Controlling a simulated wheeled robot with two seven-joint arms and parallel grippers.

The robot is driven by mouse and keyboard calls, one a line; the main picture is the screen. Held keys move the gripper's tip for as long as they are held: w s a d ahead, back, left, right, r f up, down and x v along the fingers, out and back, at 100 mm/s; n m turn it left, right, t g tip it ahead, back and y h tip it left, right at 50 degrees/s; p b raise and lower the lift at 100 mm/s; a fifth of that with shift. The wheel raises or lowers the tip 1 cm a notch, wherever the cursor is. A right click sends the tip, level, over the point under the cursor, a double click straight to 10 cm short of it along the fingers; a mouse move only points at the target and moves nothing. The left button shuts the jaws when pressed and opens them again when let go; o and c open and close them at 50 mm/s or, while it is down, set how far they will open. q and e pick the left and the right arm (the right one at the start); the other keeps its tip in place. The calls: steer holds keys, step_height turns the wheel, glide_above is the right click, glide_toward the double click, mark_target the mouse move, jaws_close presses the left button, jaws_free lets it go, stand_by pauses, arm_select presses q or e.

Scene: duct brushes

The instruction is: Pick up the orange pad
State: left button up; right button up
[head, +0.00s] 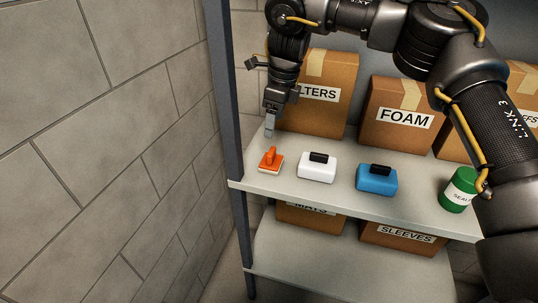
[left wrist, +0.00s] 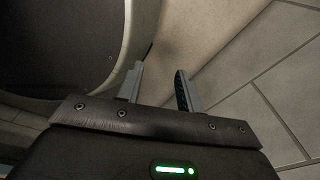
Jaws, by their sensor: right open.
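The orange pad (head: 271,161), with an upright orange handle and a pale underside, sits on the upper shelf (head: 345,198) near its left end. My right gripper (head: 270,132) points down just above the orange pad in the picture, empty and apart from it; its fingers overlap in this view. The right arm comes down from the top right. My left gripper (left wrist: 160,88) shows only in the left wrist view, its two fingers apart with nothing between them.
A white block (head: 317,170) and a blue block (head: 376,181), both with black handles, stand to the right. A green can (head: 458,190) is farther right. Cardboard boxes, including FOAM (head: 396,113), line the back. A dark shelf post (head: 226,100) and block wall are left.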

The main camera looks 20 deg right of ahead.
mark_target(272, 151)
steer(key=shift+s+a+f, duration=0.1)
steer(key=shift+s+f, duration=0.05)
steer(key=shift+f, duration=0.3)
steer(key=shift+s+a+f, duration=0.1)
steer(key=shift+s+f, duration=0.05)
steer(key=shift+f, duration=0.3)
steer(key=f, duration=0.3)
steer(key=shift+w+a+f+p, duration=0.2)
steer(key=shift+w+f+p, duration=0.1)
steer(key=shift+w, duration=0.05)
steer(key=shift+s+f, duration=0.1)
steer(key=shift+f, duration=0.05)
step_height(272, 151, down, 4)
steer(key=shift+d+f+p, duration=0.1)
steer(key=shift+f+p, duration=0.1)
steer(key=shift+p, duration=0.7)
steer(key=shift+f, duration=0.3)
arm_select(q)
steer(key=shift+s+r, duration=1.1)
steer(key=shift+r, duration=0.05)
arm_select(e)
steer(key=shift+c, duration=0.4)
steer(key=c, duration=1)
